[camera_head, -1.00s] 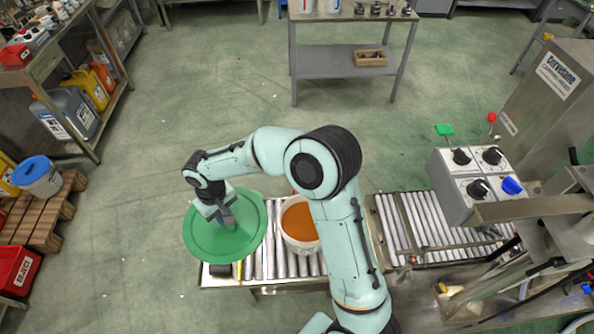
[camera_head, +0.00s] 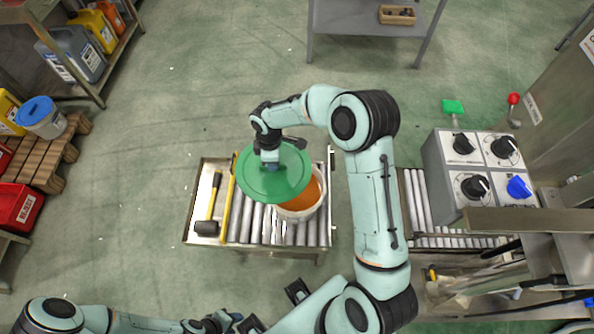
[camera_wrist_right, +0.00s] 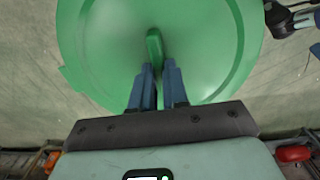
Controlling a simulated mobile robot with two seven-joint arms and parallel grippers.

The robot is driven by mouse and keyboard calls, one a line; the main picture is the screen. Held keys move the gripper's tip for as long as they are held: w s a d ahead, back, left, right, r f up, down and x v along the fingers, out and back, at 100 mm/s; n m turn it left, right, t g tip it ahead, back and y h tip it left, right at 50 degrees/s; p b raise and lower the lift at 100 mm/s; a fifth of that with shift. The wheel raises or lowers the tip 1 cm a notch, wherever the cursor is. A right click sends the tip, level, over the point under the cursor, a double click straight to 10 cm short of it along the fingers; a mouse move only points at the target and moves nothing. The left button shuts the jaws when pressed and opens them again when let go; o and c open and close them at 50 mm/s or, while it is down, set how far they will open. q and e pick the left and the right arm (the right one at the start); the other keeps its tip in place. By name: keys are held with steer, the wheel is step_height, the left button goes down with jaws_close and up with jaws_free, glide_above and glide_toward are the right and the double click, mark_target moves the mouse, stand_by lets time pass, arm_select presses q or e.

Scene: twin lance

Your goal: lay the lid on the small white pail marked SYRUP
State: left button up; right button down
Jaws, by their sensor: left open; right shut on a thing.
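The round green lid (camera_head: 254,182) is held by its raised middle grip in my right gripper (camera_head: 271,166), which is shut on it. In the right wrist view the lid (camera_wrist_right: 205,45) fills the upper part, with the fingers of my right gripper (camera_wrist_right: 157,75) on its green grip. The white pail (camera_head: 303,213) with orange contents stands on the roller conveyor. The lid hangs above it, off to its left, and hides part of its opening. No SYRUP marking is readable. My left gripper (camera_head: 238,321) is open at the bottom of the head view, away from the pail.
A control box with knobs (camera_head: 440,180) stands at the right. A blue-lidded pail (camera_head: 43,120) sits on a pallet at the left.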

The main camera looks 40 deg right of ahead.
arm_select(q)
step_height(320, 180, down, 9)
steer(key=s+b, duration=0.1)
steer(key=b, duration=0.7)
steer(key=shift+s, duration=0.35)
arm_select(e)
steer(key=d+f+n, duration=0.4)
steer(key=f+n, duration=0.1)
steer(key=f, duration=0.4)
steer(key=s+d+f+n, duration=0.1)
steer(key=d+f+n, duration=0.2)
steer(key=f+n, duration=0.3)
steer(key=shift+d+f, duration=0.4)
steer(key=shift+f, duration=1.25)
arm_select(q)
steer(key=shift+a, duration=0.1)
steer(key=shift+s+f+b, duration=0.1)
steer(key=shift+f+b, duration=0.35)
steer(key=shift+b, duration=0.2)
arm_select(e)
steer(key=shift+f, duration=0.8)
steer(key=c, duration=0.6)
jaws_free()
